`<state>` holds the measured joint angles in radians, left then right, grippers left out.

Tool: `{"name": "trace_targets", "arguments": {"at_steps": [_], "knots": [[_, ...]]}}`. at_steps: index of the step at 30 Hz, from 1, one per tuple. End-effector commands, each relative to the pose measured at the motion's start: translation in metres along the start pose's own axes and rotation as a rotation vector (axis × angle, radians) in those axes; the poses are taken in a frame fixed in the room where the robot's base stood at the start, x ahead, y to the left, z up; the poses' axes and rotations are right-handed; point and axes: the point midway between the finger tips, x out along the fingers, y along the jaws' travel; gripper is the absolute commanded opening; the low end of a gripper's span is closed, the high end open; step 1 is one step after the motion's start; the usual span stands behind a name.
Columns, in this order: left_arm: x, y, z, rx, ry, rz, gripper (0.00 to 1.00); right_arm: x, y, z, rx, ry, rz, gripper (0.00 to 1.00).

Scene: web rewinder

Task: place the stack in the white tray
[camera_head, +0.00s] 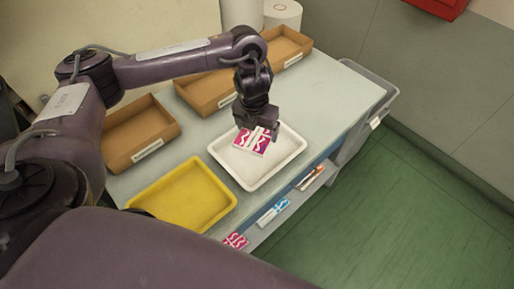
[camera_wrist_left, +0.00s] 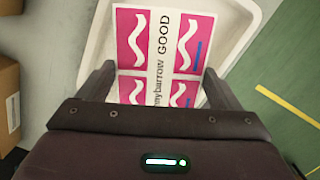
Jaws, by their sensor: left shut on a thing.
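The stack (camera_head: 250,143) is a flat pink and white printed piece with a white band. In the left wrist view the stack (camera_wrist_left: 160,50) shows white wavy marks and the words "mybarrow GOOD" on the band. My left gripper (camera_head: 258,130) is shut on the stack, with one finger on each side of it in the left wrist view (camera_wrist_left: 158,85). The white tray (camera_head: 292,157) lies under the gripper, and the stack is over its inside. I cannot tell whether the stack touches the tray floor. My right gripper is not in view.
A yellow tray (camera_head: 184,197) stands left of the white tray on the table (camera_head: 318,92). Brown boxes (camera_head: 140,135) line the back. A lower shelf at the front holds pink and blue printed pieces (camera_head: 272,211). A grey bin (camera_head: 372,110) hangs at the table's right end.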

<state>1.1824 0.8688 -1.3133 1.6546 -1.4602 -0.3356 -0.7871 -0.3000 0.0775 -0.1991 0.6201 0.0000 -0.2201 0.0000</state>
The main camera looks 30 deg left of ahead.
Motion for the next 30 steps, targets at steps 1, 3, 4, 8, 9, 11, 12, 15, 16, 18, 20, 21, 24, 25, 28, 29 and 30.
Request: {"name": "trace_targets", "arguments": {"at_steps": [1, 3, 4, 8, 9, 11, 12, 15, 16, 18, 20, 21, 24, 25, 28, 29, 30], "knots": [[0.017, -0.001, -0.003, -0.001, 0.004, -0.003, 0.58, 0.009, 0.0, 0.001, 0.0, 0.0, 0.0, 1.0], [0.028, -0.001, -0.004, -0.002, 0.003, -0.002, 0.58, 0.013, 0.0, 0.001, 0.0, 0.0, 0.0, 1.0], [0.032, -0.001, -0.005, -0.001, 0.003, -0.002, 0.58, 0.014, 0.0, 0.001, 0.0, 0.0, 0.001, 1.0], [0.041, -0.001, -0.004, 0.0, -0.002, -0.002, 0.58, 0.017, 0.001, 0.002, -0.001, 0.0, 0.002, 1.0], [0.043, -0.001, -0.005, 0.001, -0.001, -0.002, 0.58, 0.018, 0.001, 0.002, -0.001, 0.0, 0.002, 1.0], [0.051, -0.001, -0.006, 0.0, 0.001, -0.001, 0.58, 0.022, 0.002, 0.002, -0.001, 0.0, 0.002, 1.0], [0.059, -0.001, -0.008, -0.001, 0.002, -0.002, 0.58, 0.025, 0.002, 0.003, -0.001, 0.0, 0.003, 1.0], [0.073, -0.001, -0.009, -0.002, 0.001, -0.002, 0.58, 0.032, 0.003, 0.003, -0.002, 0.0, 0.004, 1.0], [0.076, -0.001, -0.009, -0.001, 0.001, -0.003, 0.58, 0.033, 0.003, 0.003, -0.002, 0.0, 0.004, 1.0], [0.079, -0.001, -0.009, 0.0, -0.001, -0.002, 0.58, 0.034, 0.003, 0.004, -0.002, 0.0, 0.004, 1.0], [0.079, -0.001, -0.009, 0.0, -0.002, -0.001, 0.58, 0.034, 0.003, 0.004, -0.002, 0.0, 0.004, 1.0], [0.078, -0.001, -0.008, 0.0, -0.003, -0.001, 0.58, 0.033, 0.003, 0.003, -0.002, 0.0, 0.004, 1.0], [0.078, -0.001, -0.008, 0.0, -0.003, -0.001, 0.58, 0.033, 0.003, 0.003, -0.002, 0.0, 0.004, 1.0], [0.078, -0.001, -0.008, 0.0, -0.003, -0.001, 0.58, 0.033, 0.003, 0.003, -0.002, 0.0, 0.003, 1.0], [0.08, 0.0, -0.009, 0.0, -0.002, -0.001, 0.58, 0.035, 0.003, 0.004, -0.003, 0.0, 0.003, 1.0], [0.082, 0.0, -0.009, 0.0, -0.002, -0.001, 0.58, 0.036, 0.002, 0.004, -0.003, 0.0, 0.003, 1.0], [0.082, 0.0, -0.009, 0.0, -0.002, 0.0, 0.87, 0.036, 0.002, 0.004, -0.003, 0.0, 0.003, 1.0]]}}
